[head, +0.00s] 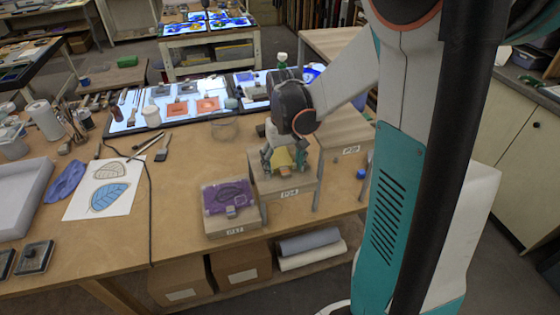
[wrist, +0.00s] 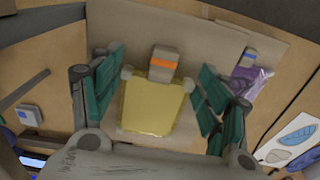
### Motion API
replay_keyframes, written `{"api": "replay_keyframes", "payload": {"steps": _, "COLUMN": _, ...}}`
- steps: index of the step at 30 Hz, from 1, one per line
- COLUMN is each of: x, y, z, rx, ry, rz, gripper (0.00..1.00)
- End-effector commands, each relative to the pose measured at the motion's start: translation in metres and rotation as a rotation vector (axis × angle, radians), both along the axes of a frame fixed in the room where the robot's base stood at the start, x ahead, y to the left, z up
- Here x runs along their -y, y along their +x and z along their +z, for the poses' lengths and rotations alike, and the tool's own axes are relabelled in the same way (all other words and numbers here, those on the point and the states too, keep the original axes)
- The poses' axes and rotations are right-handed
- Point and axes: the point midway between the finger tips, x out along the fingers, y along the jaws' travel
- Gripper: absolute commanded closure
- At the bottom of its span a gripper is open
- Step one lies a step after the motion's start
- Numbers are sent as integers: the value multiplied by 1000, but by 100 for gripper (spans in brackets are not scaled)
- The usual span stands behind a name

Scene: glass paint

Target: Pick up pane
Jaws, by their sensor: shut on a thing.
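A yellow pane (wrist: 152,108) with a grey block (wrist: 164,62) bearing an orange band at one edge lies between the teal fingers of my gripper (head: 284,163) in the wrist view. My gripper is shut on this pane, with a finger at each side. In the head view, the yellow pane (head: 283,157) shows partly between the fingers over a wooden stand (head: 288,194) with a label; the rest is hidden by the gripper. I cannot tell whether the pane touches the stand.
Another wooden stand (head: 345,132) is to the right.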

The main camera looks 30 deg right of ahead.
Motion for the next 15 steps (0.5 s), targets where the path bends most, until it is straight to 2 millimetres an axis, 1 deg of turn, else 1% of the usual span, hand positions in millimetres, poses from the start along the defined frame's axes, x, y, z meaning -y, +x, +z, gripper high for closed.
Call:
{"api": "replay_keyframes", "payload": {"steps": 5, "x": 0, "y": 0, "z": 1, "rx": 0, "ry": 0, "rz": 0, "gripper": 54}}
{"api": "replay_keyframes", "payload": {"steps": 8, "x": 0, "y": 0, "z": 6, "rx": 0, "ry": 0, "rz": 0, "gripper": 54}}
{"api": "replay_keyframes", "payload": {"steps": 11, "x": 0, "y": 0, "z": 16, "rx": 0, "ry": 0, "rz": 0, "gripper": 54}}
{"api": "replay_keyframes", "payload": {"steps": 14, "x": 0, "y": -1, "z": 33, "rx": 0, "ry": 0, "rz": 0, "gripper": 54}}
{"api": "replay_keyframes", "payload": {"steps": 15, "x": 0, "y": 0, "z": 42, "rx": 0, "ry": 0, "rz": 0, "gripper": 54}}
